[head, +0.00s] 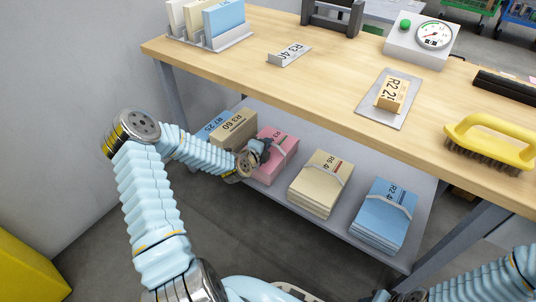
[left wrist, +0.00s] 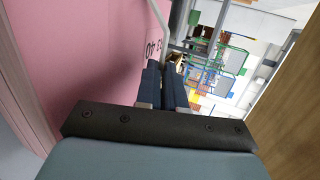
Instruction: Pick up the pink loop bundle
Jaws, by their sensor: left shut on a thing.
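The pink loop bundle (head: 284,147) is on the grey lower shelf under the wooden table, with a pale band around it and dark print on top. My left gripper (head: 263,151) is at its upper left side, covering part of it. In the left wrist view the pink bundle (left wrist: 75,50) fills the left side. The two dark fingers (left wrist: 168,86) are close together where the pale band meets them, shut on that band. The finger tips' exact grip is partly hidden. My right arm shows at the lower right of the head view, but its gripper is out of frame.
A tan bundle (head: 233,128) and a blue one stand left of the pink bundle. A cream bundle (head: 320,180) and another blue bundle (head: 384,212) lie to its right. The table top (head: 330,85) overhangs the shelf (head: 272,198); a yellow brush (head: 490,140) lies on it.

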